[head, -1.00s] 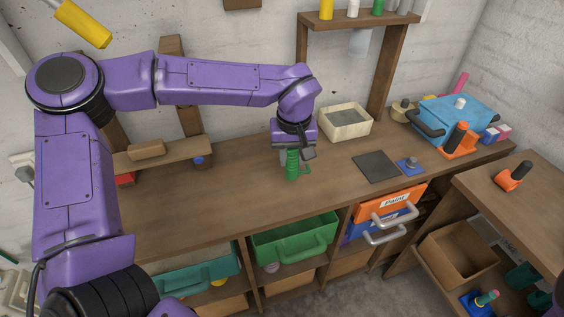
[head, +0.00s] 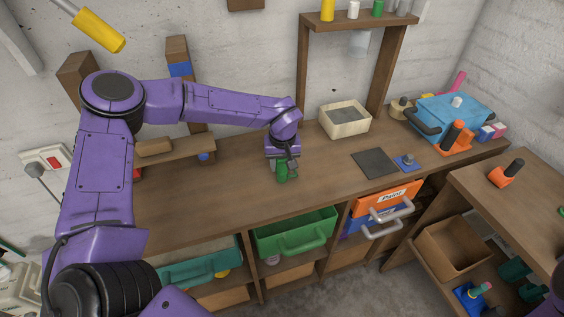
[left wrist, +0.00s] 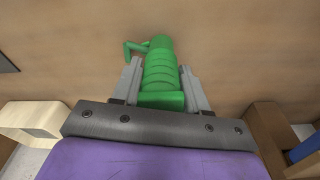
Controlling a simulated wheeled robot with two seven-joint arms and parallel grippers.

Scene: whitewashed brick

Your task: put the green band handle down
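The green band handle (head: 282,172) is a ribbed green grip with a small side hook, upright at the middle of the wooden workbench (head: 225,205). My left gripper (head: 282,166) is over it, pointing down, with its fingers on either side. In the left wrist view the handle (left wrist: 160,72) sits between the two grey fingers of the left gripper (left wrist: 160,78), which look closed on it. Whether its lower end touches the bench top is hard to tell. My right gripper is out of view.
A beige bin (head: 345,120), a dark mat (head: 374,163) and a blue block with a knob (head: 406,162) are to the right. A small wooden shelf (head: 178,148) stands behind left. The bench is bare in front of the handle and to its left.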

